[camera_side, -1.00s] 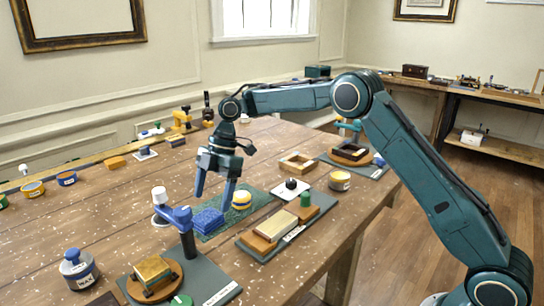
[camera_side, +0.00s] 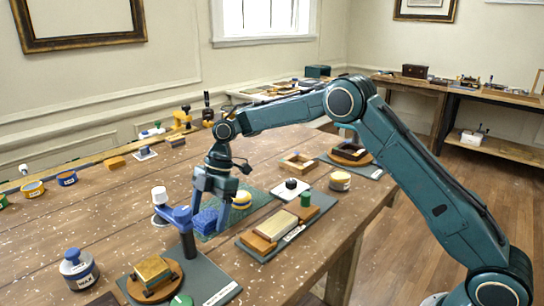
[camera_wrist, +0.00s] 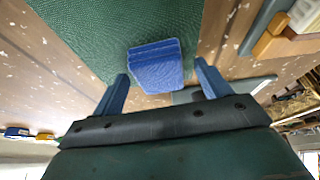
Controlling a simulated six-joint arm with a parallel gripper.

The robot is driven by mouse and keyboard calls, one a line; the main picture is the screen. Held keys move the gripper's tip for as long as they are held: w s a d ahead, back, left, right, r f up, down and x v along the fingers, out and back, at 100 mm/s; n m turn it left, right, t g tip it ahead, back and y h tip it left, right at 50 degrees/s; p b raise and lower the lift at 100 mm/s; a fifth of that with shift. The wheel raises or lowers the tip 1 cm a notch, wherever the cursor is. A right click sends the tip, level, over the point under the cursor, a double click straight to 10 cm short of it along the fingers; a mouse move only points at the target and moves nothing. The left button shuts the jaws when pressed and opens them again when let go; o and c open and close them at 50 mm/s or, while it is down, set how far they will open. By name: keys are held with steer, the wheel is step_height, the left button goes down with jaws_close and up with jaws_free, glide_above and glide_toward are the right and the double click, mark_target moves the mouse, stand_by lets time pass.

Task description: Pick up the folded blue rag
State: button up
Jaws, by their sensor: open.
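The folded blue rag (camera_side: 205,221) lies on a green mat (camera_side: 262,203) on the wooden table. In the wrist view the rag (camera_wrist: 156,66) shows just beyond and between my fingertips, with green mat (camera_wrist: 110,30) around its far side. My gripper (camera_side: 209,219) is open, pointing down, its fingers low on either side of the rag in the side view. In the wrist view my gripper's (camera_wrist: 160,78) two blue fingers stand apart with nothing between them that I can see gripped. The near part of the rag is partly hidden by a finger in the side view.
A dark tray with blocks (camera_side: 285,232) lies nearer right.

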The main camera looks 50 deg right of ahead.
mark_target(209, 215)
steer(key=c, duration=1)
steer(key=shift+r, duration=0.15)
steer(key=shift+c, duration=0.2)
steer(key=shift+r, duration=4.8)
steer(key=shift+o, duration=1)
steer(key=shift+c, duration=0.7)
